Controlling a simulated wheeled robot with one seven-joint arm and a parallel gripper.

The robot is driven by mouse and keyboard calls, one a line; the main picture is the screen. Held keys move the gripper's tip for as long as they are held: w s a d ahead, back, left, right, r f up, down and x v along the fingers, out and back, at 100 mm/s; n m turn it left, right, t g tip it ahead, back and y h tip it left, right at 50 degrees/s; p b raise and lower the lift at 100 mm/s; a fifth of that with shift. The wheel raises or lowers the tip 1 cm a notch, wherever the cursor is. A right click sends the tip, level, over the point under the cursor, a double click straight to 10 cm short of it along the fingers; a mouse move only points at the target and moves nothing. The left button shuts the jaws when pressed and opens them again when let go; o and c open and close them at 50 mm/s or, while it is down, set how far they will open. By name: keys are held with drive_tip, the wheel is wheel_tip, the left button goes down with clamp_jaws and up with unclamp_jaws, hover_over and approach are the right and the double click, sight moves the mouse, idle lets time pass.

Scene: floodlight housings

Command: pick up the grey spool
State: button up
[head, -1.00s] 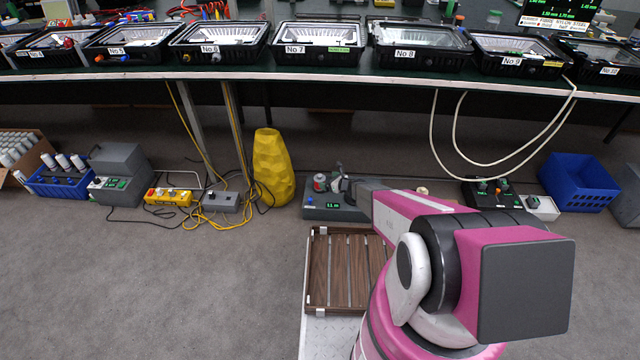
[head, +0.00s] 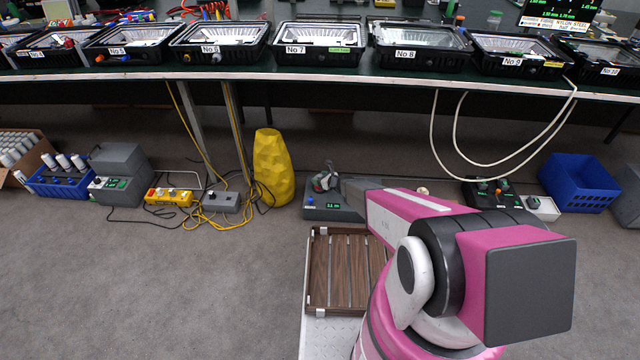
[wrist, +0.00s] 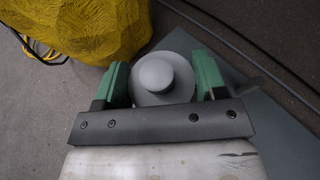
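The grey spool (wrist: 160,82) shows in the wrist view from above, with a round flange and a paler round knob in its middle. My gripper (wrist: 162,70) has its two green fingers on either side of the spool, open, with the flange nearly filling the space between them. I cannot tell whether either finger touches it. In the head view my gripper (head: 327,178) is low over the grey scale-like unit (head: 335,213) on the floor, and the spool is hard to make out there.
A yellow faceted vase (head: 272,170) stands close left of my gripper. Dark cables run on the right in the wrist view. A slatted wooden tray (head: 342,305) is in front. The bench (head: 300,75) with floodlight housings overhangs behind.

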drive_tip(key=shift+c, duration=0.8)
drive_tip(key=shift+r, duration=0.15)
